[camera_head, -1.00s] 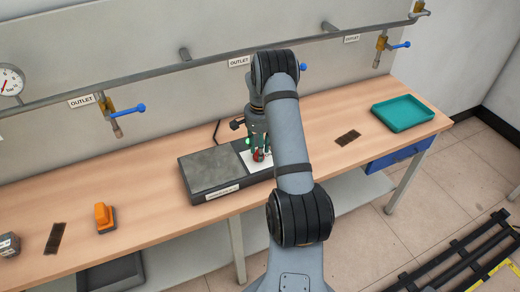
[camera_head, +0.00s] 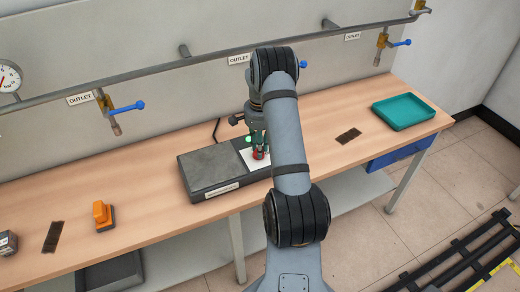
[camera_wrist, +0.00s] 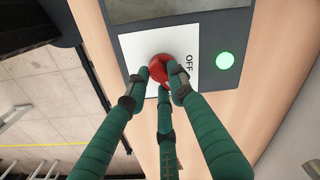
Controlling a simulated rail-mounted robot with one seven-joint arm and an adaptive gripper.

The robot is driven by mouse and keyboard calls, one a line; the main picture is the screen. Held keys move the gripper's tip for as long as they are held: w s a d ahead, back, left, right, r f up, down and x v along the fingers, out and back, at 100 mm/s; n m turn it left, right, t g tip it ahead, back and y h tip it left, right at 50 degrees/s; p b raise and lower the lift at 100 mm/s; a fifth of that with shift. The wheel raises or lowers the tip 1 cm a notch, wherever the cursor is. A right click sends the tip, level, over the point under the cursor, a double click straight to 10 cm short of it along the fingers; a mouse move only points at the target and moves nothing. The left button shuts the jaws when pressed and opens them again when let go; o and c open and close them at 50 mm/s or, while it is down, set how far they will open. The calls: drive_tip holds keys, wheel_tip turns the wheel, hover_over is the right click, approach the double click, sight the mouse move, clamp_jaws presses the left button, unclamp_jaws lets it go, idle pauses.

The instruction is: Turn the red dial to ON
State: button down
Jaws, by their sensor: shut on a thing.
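The red dial (camera_wrist: 158,67) sits on a white panel (camera_wrist: 132,52) of the heater, with an OFF label beside it in the wrist view. The dial also shows small in the head view (camera_head: 258,155). My gripper (camera_wrist: 161,82) has three green fingers, shut around the red dial with their tips against it. It also shows in the head view (camera_head: 259,148), pointing down at the panel. The fingers hide part of the dial, and I cannot tell where its pointer lies. No ON label is visible. A round green light (camera_wrist: 225,60) glows near the OFF label.
The heater's grey plate (camera_head: 212,168) lies left of the panel. An orange object (camera_head: 103,215) and dark mats are on the wooden bench (camera_head: 150,180). A teal tray (camera_head: 403,113) sits at the right. A pipe with outlet valves (camera_head: 120,110) runs along the wall behind.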

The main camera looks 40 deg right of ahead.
drive_tip(key=m+b, duration=0.3)
drive_tip(key=shift+a+f, duration=0.1)
drive_tip(key=shift+f, duration=0.15)
drive_tip(key=shift+r+m+b, duration=0.2)
drive_tip(key=shift+m+b, duration=1.5)
drive_tip(key=shift+m, duration=0.2)
drive_tip(key=c, duration=1.5)
unclamp_jaws()
drive_tip(key=shift+a, duration=0.1)
drive_tip(key=shift+r, duration=0.1)
wheel_tip(320, 180, up, 12)
